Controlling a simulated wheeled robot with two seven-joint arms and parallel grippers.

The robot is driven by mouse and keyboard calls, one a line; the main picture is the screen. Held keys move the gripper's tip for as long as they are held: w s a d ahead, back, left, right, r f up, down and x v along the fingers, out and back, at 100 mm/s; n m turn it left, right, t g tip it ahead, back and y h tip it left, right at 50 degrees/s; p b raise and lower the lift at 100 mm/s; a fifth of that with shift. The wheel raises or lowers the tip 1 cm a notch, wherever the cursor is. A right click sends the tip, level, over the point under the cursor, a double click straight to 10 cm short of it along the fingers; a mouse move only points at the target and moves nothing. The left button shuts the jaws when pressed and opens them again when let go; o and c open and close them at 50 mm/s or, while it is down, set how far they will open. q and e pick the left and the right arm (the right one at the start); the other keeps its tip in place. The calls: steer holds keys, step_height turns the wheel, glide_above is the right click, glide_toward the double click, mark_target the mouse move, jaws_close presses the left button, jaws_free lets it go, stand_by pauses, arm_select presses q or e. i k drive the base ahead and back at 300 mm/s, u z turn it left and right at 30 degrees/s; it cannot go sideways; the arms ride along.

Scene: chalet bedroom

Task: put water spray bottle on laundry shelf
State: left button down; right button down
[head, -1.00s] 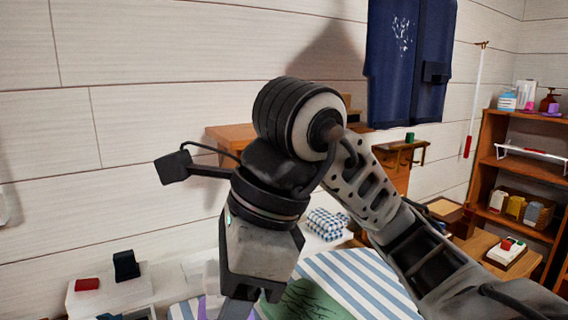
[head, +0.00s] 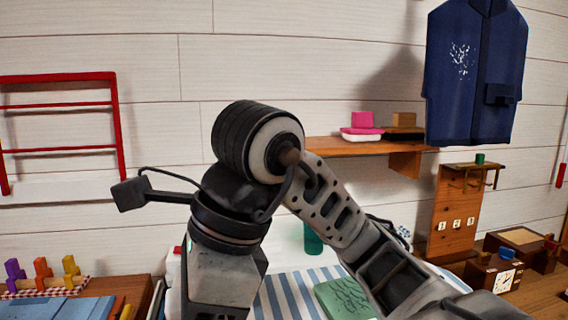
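My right arm comes in from the right and fills the middle of the head view. My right gripper (head: 222,300) points down at the bottom edge. Its fingertips are cut off, so I cannot tell whether it is open or holds something. My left gripper is not in view. I cannot surely pick out the water spray bottle. A small teal-green object (head: 313,239) shows behind my arm, partly hidden. A wooden wall shelf (head: 345,150) holds pink items and a small wooden block. I cannot tell whether it is the laundry shelf.
A red rack (head: 118,125) is on the left wall, and a blue jacket (head: 470,80) hangs at right. A striped cloth (head: 290,296) with a green folded piece (head: 343,298) lies below my arm. Colourful figures (head: 40,268) stand at lower left. A hook board (head: 452,212) is at right.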

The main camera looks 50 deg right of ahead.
mark_target(317, 143)
steer(key=u, duration=1.75)
steer(key=k, duration=1.1)
steer(key=z, duration=1.65)
